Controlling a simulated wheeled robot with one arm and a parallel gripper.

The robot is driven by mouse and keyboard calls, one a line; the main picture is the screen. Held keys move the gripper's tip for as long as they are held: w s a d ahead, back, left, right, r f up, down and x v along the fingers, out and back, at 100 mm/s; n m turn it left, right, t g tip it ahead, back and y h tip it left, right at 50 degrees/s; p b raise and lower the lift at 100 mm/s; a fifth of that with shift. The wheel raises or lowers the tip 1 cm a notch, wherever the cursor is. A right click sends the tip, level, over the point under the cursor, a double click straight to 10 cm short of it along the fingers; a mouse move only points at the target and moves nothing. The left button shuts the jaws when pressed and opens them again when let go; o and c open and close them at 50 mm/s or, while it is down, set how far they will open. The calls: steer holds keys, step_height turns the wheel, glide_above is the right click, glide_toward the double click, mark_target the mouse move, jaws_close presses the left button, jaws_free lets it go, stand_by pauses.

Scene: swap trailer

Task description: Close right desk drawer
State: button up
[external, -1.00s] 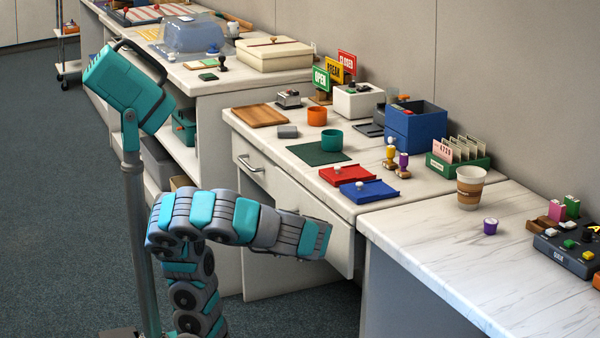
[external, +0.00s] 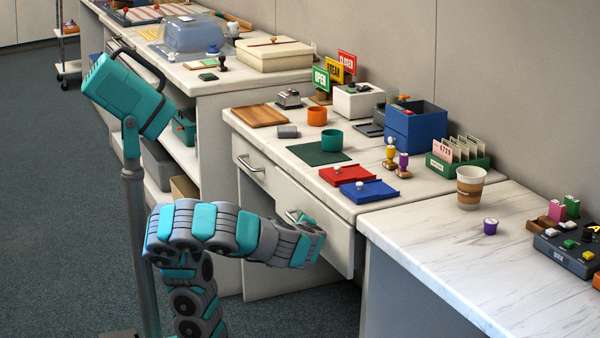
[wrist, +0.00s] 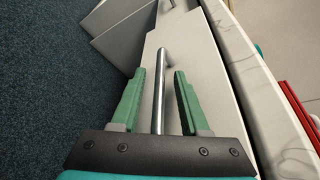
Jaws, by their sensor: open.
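The right desk drawer's pale front (external: 340,250) shows under the desk top in the external view, partly behind my arm. It seems to stand out a little from the desk; how far is hard to tell. In the wrist view, its metal bar handle (wrist: 160,90) runs between the two green fingers of my gripper (wrist: 160,75). The fingers are open, one on each side of the bar, with a visible gap to each. In the external view, my gripper (external: 299,217) is at the drawer front, mostly hidden by my wrist.
The left drawer handle (external: 250,163) is farther along the desk. A red tray (external: 347,174) and a blue tray (external: 369,191) lie near the desk top's front edge, above the drawer. A marble counter (external: 450,250) adjoins at right. Open carpet (external: 60,220) lies to the left.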

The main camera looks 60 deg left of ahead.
steer(key=shift+a, duration=0.2)
jaws_close()
stand_by(0.3)
stand_by(1.1)
